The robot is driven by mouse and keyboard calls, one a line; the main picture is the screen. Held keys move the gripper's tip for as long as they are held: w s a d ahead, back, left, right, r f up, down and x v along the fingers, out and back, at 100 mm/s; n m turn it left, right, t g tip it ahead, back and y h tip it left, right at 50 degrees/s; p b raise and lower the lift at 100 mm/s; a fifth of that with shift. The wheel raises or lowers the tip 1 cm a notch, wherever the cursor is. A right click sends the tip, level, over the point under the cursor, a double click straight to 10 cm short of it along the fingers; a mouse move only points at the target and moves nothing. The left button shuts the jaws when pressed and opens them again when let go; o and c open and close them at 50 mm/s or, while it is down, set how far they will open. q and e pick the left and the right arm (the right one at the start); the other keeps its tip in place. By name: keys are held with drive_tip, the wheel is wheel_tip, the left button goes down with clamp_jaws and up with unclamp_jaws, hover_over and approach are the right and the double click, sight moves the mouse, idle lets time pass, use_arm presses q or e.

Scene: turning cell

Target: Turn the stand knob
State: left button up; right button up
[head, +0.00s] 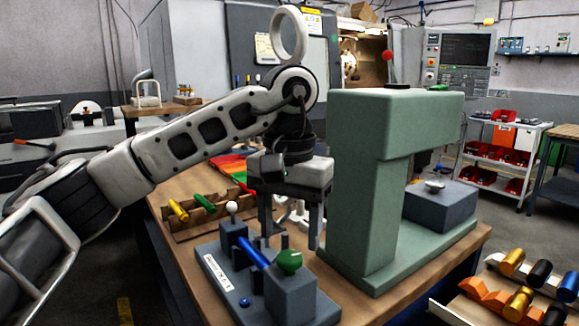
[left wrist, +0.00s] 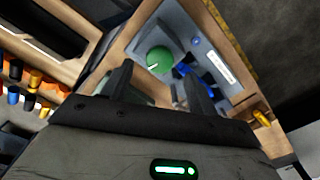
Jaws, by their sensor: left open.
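A green round knob (head: 289,261) sits on top of a grey block of the blue-grey stand (head: 217,273) on the wooden bench. In the left wrist view the same green knob (left wrist: 160,58) shows a white line on its face. My left gripper (head: 290,238) points down just behind the knob, open and empty. In the left wrist view its two fingers (left wrist: 155,82) are spread, and the knob shows beyond the gap between them. I see no contact with the knob. My right gripper is not in view.
A blue rod (head: 252,252) and a white ball (head: 231,207) are on the stand. A tall green machine frame (head: 358,190) stands close to the right of my gripper. A wooden rack with coloured handles (head: 203,203) lies behind left. Coloured cylinders (head: 543,273) are at the lower right.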

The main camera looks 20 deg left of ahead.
sight(290, 256)
use_arm(q)
wheel_tip(290, 256, up, 12)
drive_tip(key=p, duration=0.2)
drive_tip(key=shift+r+p, duration=0.15)
drive_tip(key=shift+p, duration=0.2)
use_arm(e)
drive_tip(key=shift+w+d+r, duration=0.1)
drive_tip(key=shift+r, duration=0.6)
